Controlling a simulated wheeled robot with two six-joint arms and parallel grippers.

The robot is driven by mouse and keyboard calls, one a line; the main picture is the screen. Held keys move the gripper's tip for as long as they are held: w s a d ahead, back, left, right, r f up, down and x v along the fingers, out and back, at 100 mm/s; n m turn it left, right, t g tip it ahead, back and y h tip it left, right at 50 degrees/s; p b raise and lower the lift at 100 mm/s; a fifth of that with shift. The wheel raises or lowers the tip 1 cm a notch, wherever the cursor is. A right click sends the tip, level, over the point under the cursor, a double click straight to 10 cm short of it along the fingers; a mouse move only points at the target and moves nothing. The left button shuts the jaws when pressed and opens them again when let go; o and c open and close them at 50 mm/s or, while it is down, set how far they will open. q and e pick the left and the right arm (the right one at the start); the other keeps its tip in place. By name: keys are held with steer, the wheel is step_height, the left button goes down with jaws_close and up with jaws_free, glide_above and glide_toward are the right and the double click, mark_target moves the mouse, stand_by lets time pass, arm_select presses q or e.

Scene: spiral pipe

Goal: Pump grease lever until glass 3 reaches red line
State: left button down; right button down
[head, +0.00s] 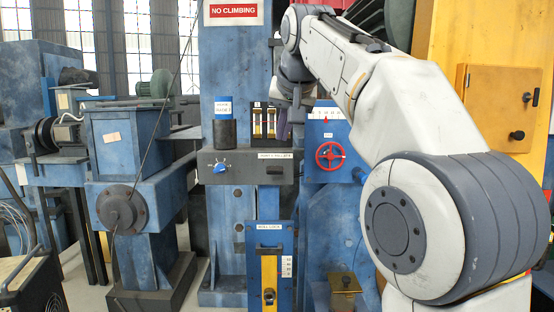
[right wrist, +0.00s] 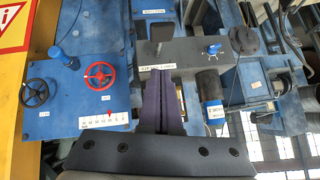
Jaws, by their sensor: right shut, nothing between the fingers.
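My right gripper (head: 283,124) shows in the head view as a purple shape just right of the sight glasses (head: 264,121). In the right wrist view, the right gripper (right wrist: 161,76) has its two purple fingers together and empty. The dark lever handle (head: 275,170) sticks out of the grey box under a small white label; it also shows beyond the fingertips in the right wrist view (right wrist: 160,33), apart from them. The glasses are slim, yellowish columns in a dark frame, partly hidden by my gripper. Glass 3, its level and its red line cannot be made out. My left gripper is out of view.
The grey box (head: 228,162) carries a blue knob (head: 220,168). A dark cylinder (head: 224,132) stands on it. To the right is a blue panel with a red handwheel (head: 330,155) and scale. A yellow cabinet (head: 500,90) stands at far right. A slotted lever panel (head: 269,235) is below.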

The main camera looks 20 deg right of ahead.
mark_target(277, 170)
steer(key=x, duration=0.4)
steer(key=shift+s+a+f, duration=0.1)
steer(key=shift+a+f, duration=0.15)
steer(key=shift+f, duration=0.8)
steer(key=shift+a+f, duration=0.15)
steer(key=shift+f, duration=0.6)
